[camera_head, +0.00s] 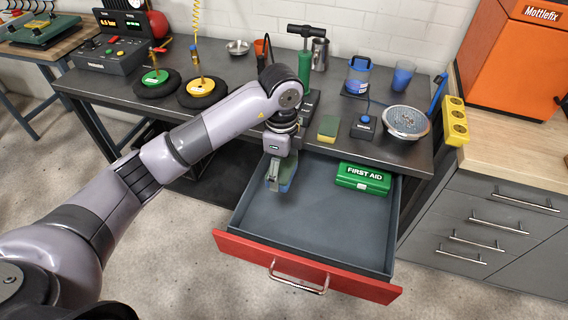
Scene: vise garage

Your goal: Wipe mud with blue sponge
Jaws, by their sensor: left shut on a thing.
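My left gripper (274,182) points down over the left back part of the open drawer (330,215). It is shut on the blue sponge (288,173), which shows only partly beside the fingers. I cannot tell whether the sponge touches the drawer floor. I cannot make out any mud; the gripper and arm hide part of the drawer's left back. My right gripper is not in view.
A green first aid box (363,179) lies in the drawer's right back corner. The drawer's front and middle are clear.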

